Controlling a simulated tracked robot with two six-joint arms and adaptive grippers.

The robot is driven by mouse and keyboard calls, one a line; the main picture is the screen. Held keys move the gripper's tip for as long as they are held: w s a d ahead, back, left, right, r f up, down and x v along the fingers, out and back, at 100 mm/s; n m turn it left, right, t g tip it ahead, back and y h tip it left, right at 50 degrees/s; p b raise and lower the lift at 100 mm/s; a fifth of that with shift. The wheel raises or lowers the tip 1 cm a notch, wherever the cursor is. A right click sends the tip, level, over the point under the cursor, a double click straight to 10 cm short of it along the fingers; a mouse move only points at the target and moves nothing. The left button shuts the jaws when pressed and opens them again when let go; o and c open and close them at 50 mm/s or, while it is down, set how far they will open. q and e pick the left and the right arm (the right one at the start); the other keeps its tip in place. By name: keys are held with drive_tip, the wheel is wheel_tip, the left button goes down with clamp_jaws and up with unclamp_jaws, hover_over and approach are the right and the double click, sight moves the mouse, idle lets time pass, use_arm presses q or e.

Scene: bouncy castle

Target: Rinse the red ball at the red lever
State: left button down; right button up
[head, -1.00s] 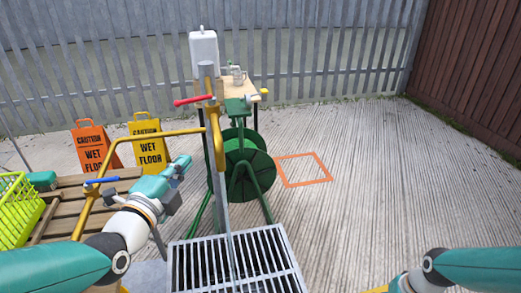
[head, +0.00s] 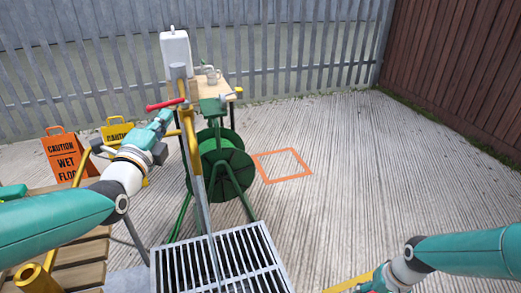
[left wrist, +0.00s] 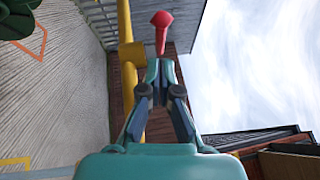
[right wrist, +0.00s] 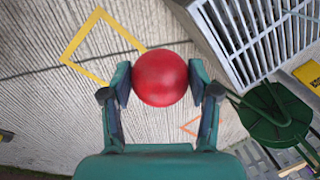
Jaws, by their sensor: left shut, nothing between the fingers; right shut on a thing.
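The red lever (head: 165,104) sticks out to the left from the top of a yellow and grey standpipe (head: 190,125). My left gripper (head: 163,118) is shut and empty, close below the lever. In the left wrist view the lever's red end (left wrist: 162,20) shows just beyond my shut fingertips (left wrist: 161,66); I cannot tell whether they touch. The red ball (right wrist: 160,78) is held between the fingers of my right gripper (right wrist: 160,80) in the right wrist view. My right gripper lies at the bottom edge of the head view, where the ball is not visible.
A metal grate (head: 222,262) lies at the standpipe's foot. A green hose reel (head: 222,160) stands just behind it, by a small table with a white container (head: 175,48). Caution signs (head: 66,155) and a wooden pallet (head: 80,262) are at left. An orange floor square (head: 283,165) lies on clear ground.

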use_arm(q)
drive_tip(key=shift+w+a+r, duration=0.15)
drive_tip(key=shift+w+a, duration=0.35)
drive_tip(key=shift+w, duration=0.2)
use_arm(e)
drive_tip(key=shift+r, duration=0.3)
drive_tip(key=shift+f, duration=0.1)
